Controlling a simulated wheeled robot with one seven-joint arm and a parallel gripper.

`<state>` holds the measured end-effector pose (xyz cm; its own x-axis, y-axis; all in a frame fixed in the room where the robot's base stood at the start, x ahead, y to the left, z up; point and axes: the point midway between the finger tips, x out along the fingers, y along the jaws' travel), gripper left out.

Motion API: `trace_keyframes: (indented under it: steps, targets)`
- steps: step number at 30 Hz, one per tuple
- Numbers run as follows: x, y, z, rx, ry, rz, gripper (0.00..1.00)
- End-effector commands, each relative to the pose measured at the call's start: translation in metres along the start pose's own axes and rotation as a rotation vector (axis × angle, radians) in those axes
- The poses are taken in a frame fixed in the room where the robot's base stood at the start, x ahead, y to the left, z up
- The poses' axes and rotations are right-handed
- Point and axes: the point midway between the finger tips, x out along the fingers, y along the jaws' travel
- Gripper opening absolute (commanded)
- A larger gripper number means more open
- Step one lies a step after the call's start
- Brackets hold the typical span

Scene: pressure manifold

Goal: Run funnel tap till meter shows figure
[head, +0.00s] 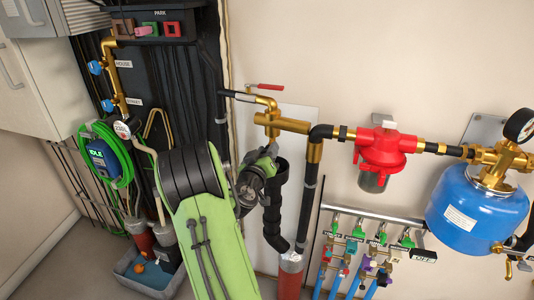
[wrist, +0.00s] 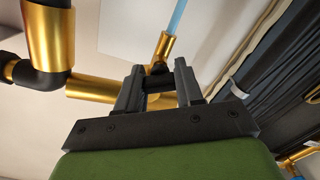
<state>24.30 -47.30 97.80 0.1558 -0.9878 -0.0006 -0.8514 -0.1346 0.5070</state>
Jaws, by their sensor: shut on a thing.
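My gripper (wrist: 159,88) is shut on a short black piece (wrist: 159,83) beside brass pipework in the wrist view. I cannot tell for sure that this piece is the tap's handle. In the head view, my gripper (head: 272,149) is just below the brass tap fitting (head: 272,120), at the mouth of the black funnel pipe (head: 274,215). A light-blue strip (wrist: 178,17) extends from a brass end in the wrist view; I cannot tell whether it is water. A round meter (head: 122,130) on the left pipe appears to read about 230. A blue-grey box (head: 102,158) displays "IDLE".
A red lever (head: 265,87) sits above the brass pipe. Right of it are a red filter (head: 384,150), a blue tank (head: 478,208) and a dial gauge (head: 520,125). Several small valves line a rail (head: 370,215) below. Green hose (head: 88,138) hangs left.

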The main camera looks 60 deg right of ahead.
Motion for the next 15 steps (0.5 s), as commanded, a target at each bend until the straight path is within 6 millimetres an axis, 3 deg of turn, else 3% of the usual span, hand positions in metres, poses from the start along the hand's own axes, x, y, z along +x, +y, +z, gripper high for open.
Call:
trace_keyframes:
  steps: [15]
  targets:
    - [-0.0002,-0.0005,-0.0019,-0.493,0.003,-0.002,0.06]
